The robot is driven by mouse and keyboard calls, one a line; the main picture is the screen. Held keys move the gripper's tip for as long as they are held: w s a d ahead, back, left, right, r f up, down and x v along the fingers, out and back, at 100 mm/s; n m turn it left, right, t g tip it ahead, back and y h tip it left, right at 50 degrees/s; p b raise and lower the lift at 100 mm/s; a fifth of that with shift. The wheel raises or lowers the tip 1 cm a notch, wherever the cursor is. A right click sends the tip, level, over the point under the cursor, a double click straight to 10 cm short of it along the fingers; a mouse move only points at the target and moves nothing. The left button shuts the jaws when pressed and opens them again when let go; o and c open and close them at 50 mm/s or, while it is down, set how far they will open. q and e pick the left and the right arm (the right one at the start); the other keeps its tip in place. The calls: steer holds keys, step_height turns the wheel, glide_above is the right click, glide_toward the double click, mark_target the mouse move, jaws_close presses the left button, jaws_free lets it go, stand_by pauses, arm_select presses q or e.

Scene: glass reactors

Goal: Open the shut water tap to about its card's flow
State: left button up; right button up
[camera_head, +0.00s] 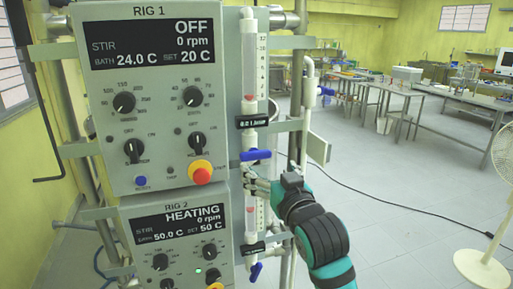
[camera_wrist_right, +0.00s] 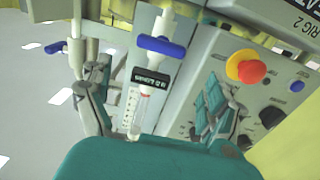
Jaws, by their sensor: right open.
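The RIG 1 tap has a blue handle (camera_head: 256,155), turned crosswise to its pipe, below a black flow card (camera_head: 252,121) whose small text I cannot read surely. Above the card stands a clear flow tube (camera_head: 255,65). In the right wrist view, which is upside down, the blue handle (camera_wrist_right: 162,46), card (camera_wrist_right: 150,80) and tube with a red mark (camera_wrist_right: 135,112) lie between the fingers. My right gripper (camera_head: 258,177) is open, just below the handle in the head view, with nothing between its fingers gripped. My left gripper is out of view.
The RIG 1 panel (camera_head: 150,95) with its red stop button (camera_head: 201,173) is close on the left. The RIG 2 tap (camera_head: 256,271) has a tilted blue handle. Another blue valve handle (camera_head: 326,91) sits on the pipe to the right.

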mark_target(257, 153)
steer(key=p+x, duration=0.2)
steer(key=x, duration=0.8)
steer(key=shift+w+a+p, duration=0.1)
steer(key=shift+w+p, duration=0.25)
steer(key=c, duration=0.9)
